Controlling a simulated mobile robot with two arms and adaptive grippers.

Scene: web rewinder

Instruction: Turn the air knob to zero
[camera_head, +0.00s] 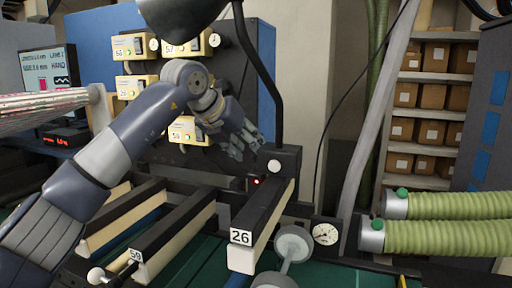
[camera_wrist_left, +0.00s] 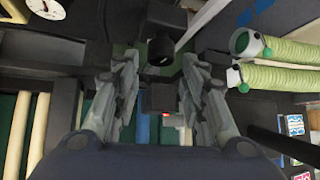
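My left gripper (camera_head: 246,140) reaches in over the machine, its fingers pointing down and to the right. In the left wrist view the two fingers (camera_wrist_left: 158,75) stand apart with nothing held between them. A small round knob with a pale face (camera_head: 274,166) sits on a black block (camera_head: 287,155) just below and right of the fingertips; they look apart from it. A dark cylindrical knob (camera_wrist_left: 160,50) shows beyond the fingertips in the left wrist view. I cannot tell for sure which is the air knob. A round white dial gauge (camera_head: 325,233) stands lower right. My right gripper is not in view.
A small red light (camera_head: 257,181) glows on the black block. A rail marked 26 (camera_head: 262,228) runs forward from it. Green ribbed hoses (camera_head: 450,236) lie at the right. A black curved post (camera_head: 262,75) rises behind the gripper. Yellow control boxes (camera_head: 133,46) stand behind the arm.

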